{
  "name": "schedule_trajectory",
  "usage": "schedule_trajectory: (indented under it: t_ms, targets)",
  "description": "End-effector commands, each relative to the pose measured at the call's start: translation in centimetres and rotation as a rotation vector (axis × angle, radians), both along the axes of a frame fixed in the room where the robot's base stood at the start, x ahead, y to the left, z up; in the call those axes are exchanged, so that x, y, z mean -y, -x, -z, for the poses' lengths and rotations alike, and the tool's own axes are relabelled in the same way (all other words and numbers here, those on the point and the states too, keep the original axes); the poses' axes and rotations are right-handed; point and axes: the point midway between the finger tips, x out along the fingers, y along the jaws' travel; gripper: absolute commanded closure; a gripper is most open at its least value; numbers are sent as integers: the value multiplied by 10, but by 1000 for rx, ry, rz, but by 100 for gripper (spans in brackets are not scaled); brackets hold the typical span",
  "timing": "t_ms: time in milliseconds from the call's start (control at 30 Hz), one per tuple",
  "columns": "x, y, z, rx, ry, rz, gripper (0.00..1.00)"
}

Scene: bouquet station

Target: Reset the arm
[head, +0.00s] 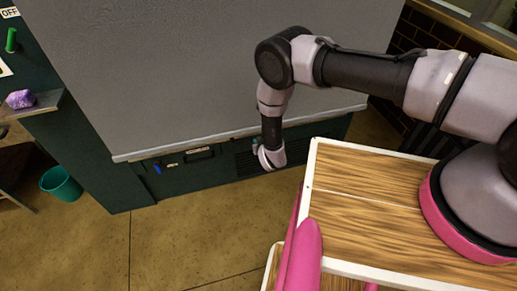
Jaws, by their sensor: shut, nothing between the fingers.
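My arm reaches in from the right edge of the head view, bends at a dark elbow joint, and hangs down in front of the grey-topped cabinet. My gripper (262,153) is at its lower end, close to the cabinet's dark front in the picture. It is small and partly hidden by the wrist. It is shut, and no object shows in it.
A large grey worktop (190,70) on a dark green cabinet (185,178) fills the back. A teal bin (61,184) stands at the left. A purple item (21,99) lies on a small shelf. Tan floor (190,235) is clear in front.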

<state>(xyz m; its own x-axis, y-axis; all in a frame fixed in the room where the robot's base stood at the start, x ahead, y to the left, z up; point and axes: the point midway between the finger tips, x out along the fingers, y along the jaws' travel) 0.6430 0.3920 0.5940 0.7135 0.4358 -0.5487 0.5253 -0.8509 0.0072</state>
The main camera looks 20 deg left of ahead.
Motion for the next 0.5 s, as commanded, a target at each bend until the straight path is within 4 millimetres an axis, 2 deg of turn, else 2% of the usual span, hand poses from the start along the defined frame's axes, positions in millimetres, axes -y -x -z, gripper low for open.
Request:
schedule_trajectory:
  t_ms: [267, 333, 433, 500]
  targets:
    - [-2, -4, -5, 0, -1, 2, 100]
    - [-4, -11, -13, -4, -6, 11, 100]
    - [-9, -33, -43, -23, -24, 44, 100]
    - [-12, -56, -77, -44, -40, 77, 100]
